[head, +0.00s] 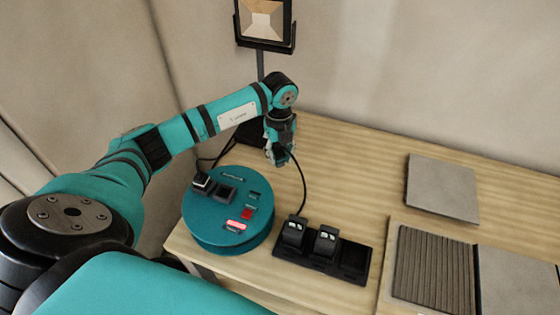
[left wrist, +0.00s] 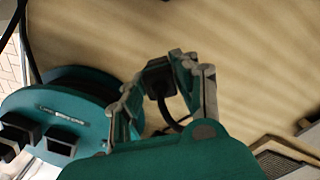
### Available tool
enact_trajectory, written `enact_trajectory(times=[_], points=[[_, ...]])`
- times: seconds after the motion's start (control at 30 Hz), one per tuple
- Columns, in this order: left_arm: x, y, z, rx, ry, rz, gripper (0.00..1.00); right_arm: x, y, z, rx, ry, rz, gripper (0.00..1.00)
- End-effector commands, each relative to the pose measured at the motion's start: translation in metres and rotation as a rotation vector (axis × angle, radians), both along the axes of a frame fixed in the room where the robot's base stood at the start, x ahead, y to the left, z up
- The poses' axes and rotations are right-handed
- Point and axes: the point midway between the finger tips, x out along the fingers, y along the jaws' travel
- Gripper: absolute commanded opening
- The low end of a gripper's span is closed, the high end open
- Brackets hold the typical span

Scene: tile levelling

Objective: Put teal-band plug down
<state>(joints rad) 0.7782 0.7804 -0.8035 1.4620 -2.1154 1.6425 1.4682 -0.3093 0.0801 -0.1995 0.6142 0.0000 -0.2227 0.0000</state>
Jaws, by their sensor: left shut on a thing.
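My left gripper (head: 277,156) is above the wooden table, just right of and behind the teal cable reel (head: 226,243). It is shut on a black plug (left wrist: 158,76) with a dark cable (head: 303,188). In the left wrist view the plug sits between the two fingertips (left wrist: 163,84), and its cable curves away below it. I cannot make out a teal band on the plug. The reel's top has dark sockets (head: 225,193), a red switch (head: 247,213) and a dark block with a pale top (head: 201,182). My right gripper is not in view.
A black charger base (head: 300,269) with two upright dark blocks stands right of the reel. Grey tiles (head: 443,187) and a ribbed panel (head: 432,270) lie further right. A lamp (head: 264,25) stands behind. The table (head: 350,165) between gripper and tiles is clear.

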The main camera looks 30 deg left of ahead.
Motion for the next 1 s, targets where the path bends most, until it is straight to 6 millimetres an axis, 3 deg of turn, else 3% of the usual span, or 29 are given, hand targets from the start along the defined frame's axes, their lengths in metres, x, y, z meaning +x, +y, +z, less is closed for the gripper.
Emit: enact_trajectory(times=[0.27, 0.63, 0.67, 0.7, 0.8, 1.0], points=[[0.000, 0.000, -0.034, -0.001, 0.001, 0.001, 0.00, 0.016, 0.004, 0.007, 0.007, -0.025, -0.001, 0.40], [0.000, 0.000, -0.040, 0.001, -0.001, 0.001, 0.00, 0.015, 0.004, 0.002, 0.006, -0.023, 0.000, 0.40], [0.000, 0.000, -0.038, 0.001, -0.001, 0.001, 0.33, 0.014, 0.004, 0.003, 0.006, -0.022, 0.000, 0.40], [0.000, 0.000, -0.038, 0.001, -0.001, 0.001, 0.38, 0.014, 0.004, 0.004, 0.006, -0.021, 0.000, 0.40], [0.000, 0.000, -0.038, 0.000, 0.000, 0.001, 0.51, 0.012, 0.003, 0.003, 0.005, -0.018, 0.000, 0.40], [0.000, 0.000, -0.038, 0.000, 0.000, 0.001, 0.52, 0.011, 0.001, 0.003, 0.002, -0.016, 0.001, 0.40]])
